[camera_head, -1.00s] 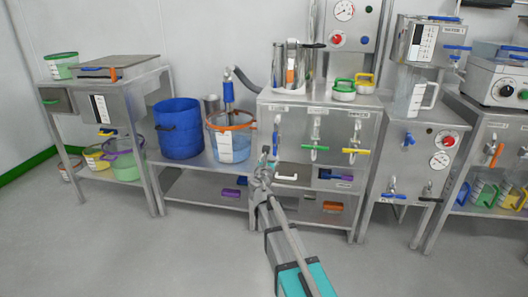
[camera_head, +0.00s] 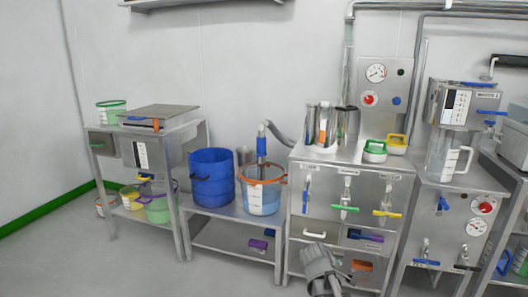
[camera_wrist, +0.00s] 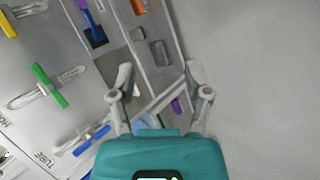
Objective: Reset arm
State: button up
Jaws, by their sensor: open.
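My gripper (camera_wrist: 158,78) shows in the wrist view with its two fingers spread apart and nothing between them. The cabinet front with its valve handles lies beyond the fingers: a green handle (camera_wrist: 49,86) and a blue handle (camera_wrist: 92,138) are to the left. In the head view, the grey end of my arm (camera_head: 320,266) shows low in the picture, in front of the steel cabinet (camera_head: 299,227). Whether it touches the cabinet cannot be told; the rest of the arm is out of frame.
A low shelf bench (camera_head: 238,233) holds a blue bucket (camera_head: 212,178) and a clear orange-rimmed bucket (camera_head: 263,192). A steel table (camera_head: 193,133) stands at left. A stand with a clear jug (camera_head: 445,160) is at right. The floor (camera_head: 110,262) at front left is clear.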

jog(key=s+a+m+g+y+p, duration=0.2)
jog(key=s+a+m+g+y, duration=0.1)
jog(key=s+m, duration=0.3)
jog(key=s+a+m+g+y+p, duration=0.3)
jog(key=s, duration=0.6)
notch_tip(320, 180, up, 37)
jog(key=p, duration=3.6)
jog(key=shift+w+r, duration=0.15)
jog(key=shift+a, duration=0.1)
